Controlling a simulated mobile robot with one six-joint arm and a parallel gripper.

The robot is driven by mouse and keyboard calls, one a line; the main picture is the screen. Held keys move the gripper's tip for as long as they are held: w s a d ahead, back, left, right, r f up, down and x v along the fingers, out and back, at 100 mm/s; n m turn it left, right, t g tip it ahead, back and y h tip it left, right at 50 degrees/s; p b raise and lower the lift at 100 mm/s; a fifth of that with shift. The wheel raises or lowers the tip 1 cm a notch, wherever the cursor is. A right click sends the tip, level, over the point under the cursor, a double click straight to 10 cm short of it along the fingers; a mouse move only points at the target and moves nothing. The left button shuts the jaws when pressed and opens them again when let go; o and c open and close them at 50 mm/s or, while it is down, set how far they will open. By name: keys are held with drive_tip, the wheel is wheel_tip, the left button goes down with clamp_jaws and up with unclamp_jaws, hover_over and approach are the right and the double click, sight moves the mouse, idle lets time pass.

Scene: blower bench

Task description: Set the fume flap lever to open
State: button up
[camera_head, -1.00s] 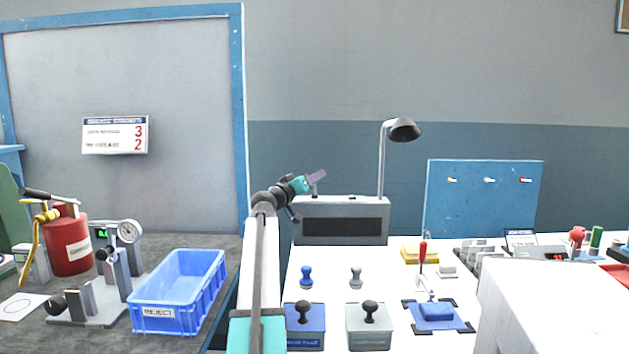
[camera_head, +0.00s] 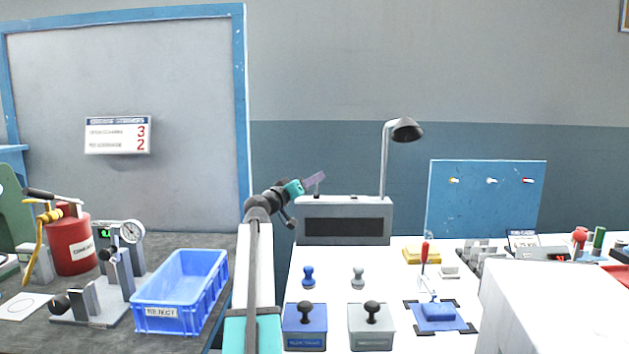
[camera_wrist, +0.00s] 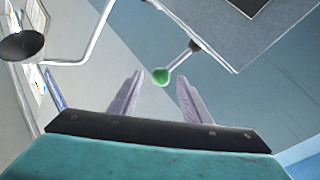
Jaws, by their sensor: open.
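The fume flap lever (camera_wrist: 162,76) has a green ball knob on a short grey stem, fixed by a dark collar at the edge of a grey box (camera_wrist: 190,22). In the wrist view the knob appears in the gap between my two pale fingers, near their tips. I cannot tell whether it lies at the same depth as the tips. My gripper (camera_wrist: 160,80) is open and holds nothing. In the head view my gripper (camera_head: 315,182) is at the top left corner of the grey box (camera_head: 382,210); the lever's knob is not clear there.
A lamp (camera_head: 405,130) on a thin post rises behind the box and also shows in the wrist view (camera_wrist: 22,46). On the white bench stand blue and grey knobbed blocks (camera_head: 305,325). A blue reject bin (camera_head: 180,290) stands left of my arm.

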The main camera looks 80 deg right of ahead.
drive_tip(key=v, duration=1)
drive_tip(key=shift+a+p, duration=0.25)
drive_tip(key=shift+p, duration=0.15)
drive_tip(key=shift+d+f, duration=0.1)
